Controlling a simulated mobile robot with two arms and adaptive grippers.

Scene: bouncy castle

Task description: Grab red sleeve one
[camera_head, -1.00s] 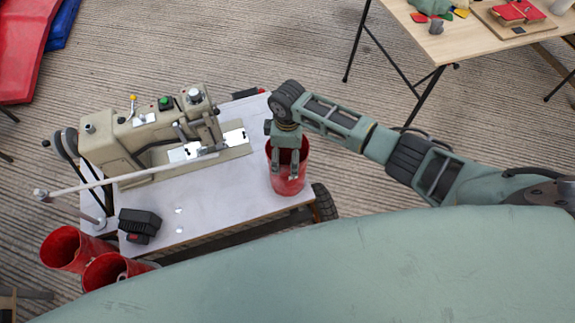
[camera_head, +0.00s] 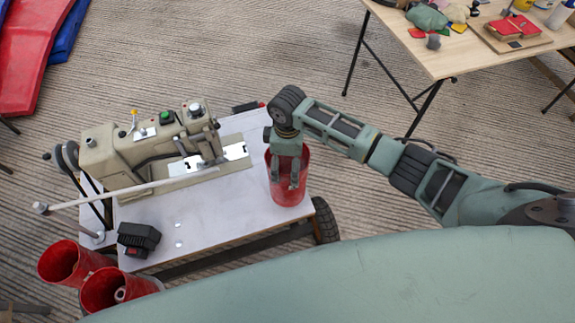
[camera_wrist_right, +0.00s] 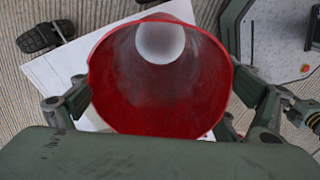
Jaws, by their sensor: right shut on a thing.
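A red sleeve (camera_head: 302,172), an open hollow tube, stands upright at the right end of the white-topped cart (camera_head: 215,215). My right gripper (camera_head: 284,187) reaches down over it and is shut on it. The right wrist view looks down into the same sleeve (camera_wrist_right: 110,85), with a finger on each side; the exact contact is partly hidden. Two other red sleeves, one (camera_head: 62,262) beside the other (camera_head: 105,288), sit at the cart's lower left. My left gripper is not in view.
A beige sewing machine (camera_head: 130,160) with a long pale rod fills the cart's left and middle. A black pedal-like block (camera_head: 138,236) lies near its front edge. A wooden table (camera_head: 440,60) with small items stands at the upper right.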

